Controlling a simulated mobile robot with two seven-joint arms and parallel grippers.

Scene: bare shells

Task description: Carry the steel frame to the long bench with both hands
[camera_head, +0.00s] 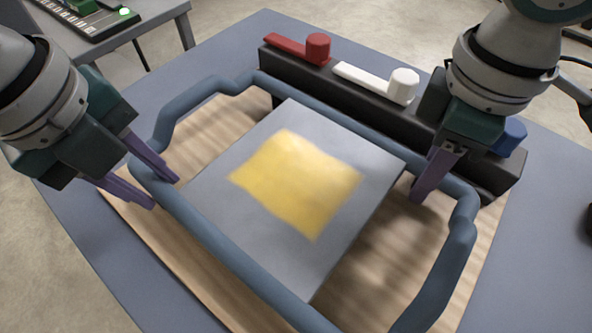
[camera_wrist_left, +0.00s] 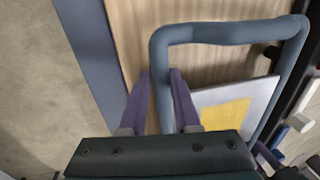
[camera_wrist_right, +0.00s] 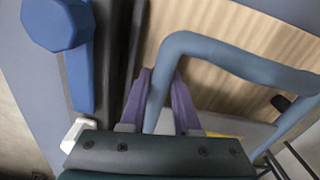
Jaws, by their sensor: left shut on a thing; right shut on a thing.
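The steel frame (camera_head: 180,215) is a blue-grey tube loop around a flat grey plate (camera_head: 215,185) with a yellow square (camera_head: 295,180) in its middle. My left gripper (camera_head: 165,190) is shut on the tube at its left side; in the left wrist view (camera_wrist_left: 160,95) the purple fingers straddle the tube. My right gripper (camera_head: 420,195) is shut on the tube at the far right; in the right wrist view (camera_wrist_right: 160,95) its fingers also straddle the tube. The frame is over a wooden board (camera_head: 205,125); I cannot tell whether it touches it. The long bench is not clearly identifiable.
The board lies on a blue-grey table (camera_head: 240,40). A black block behind the frame (camera_head: 490,175) carries a red lever (camera_head: 318,48), a white lever (camera_head: 403,85) and a blue knob (camera_head: 510,135). Another table (camera_head: 165,15) with a keyboard-like device stands at the back left.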

